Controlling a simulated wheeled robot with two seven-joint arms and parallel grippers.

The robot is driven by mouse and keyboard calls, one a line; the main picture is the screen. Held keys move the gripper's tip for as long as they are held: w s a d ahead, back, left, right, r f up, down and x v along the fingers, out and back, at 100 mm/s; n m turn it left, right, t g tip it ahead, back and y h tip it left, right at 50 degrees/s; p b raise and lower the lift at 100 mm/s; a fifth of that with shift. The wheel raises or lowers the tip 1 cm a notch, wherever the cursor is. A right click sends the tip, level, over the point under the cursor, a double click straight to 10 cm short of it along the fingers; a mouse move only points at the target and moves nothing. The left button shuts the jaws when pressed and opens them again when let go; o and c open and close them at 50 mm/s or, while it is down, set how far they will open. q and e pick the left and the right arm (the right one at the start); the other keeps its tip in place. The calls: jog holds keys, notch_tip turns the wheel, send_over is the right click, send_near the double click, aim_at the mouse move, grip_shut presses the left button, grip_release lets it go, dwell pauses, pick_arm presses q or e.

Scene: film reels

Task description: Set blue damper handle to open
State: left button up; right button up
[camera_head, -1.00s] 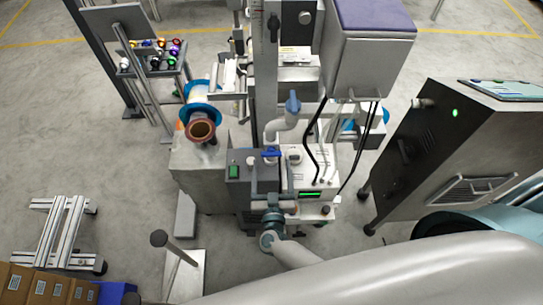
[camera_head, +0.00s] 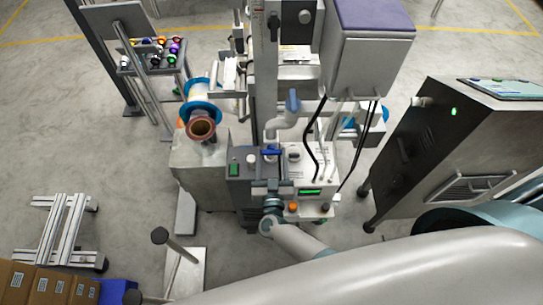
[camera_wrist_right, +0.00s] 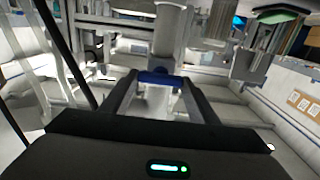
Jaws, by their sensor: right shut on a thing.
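The blue damper handle (camera_head: 271,152) sits at the foot of the pale curved pipe (camera_head: 283,122), on the front of the machine. It lies crosswise in the head view. In the right wrist view the blue handle (camera_wrist_right: 158,78) spans the gap between my two dark fingers. My right gripper (camera_head: 271,160) reaches it from the front and is shut on it. In the right wrist view the fingertips (camera_wrist_right: 158,82) are at the handle's two ends. My left gripper is not in view.
A grey control box with a green switch (camera_head: 234,169) is left of the handle. A white panel with a green display (camera_head: 309,192) is at its right. Black cables (camera_head: 318,140) hang nearby. A dark cabinet (camera_head: 440,150) stands at right.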

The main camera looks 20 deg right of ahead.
jog(key=shift+m, duration=0.4)
jog(key=m+b, duration=0.3)
jog(key=m, duration=0.2)
jog(key=m+b, duration=0.2)
jog(key=m, duration=0.4)
jog(key=m+b, duration=0.3)
jog(key=m, duration=0.3)
jog(key=shift+s+d+f+b, duration=0.1)
jog(key=shift+d+f+b, duration=0.1)
jog(key=shift+f+b, duration=0.1)
jog(key=o, duration=1)
jog(key=shift+r, duration=0.1)
jog(key=shift+o, duration=0.2)
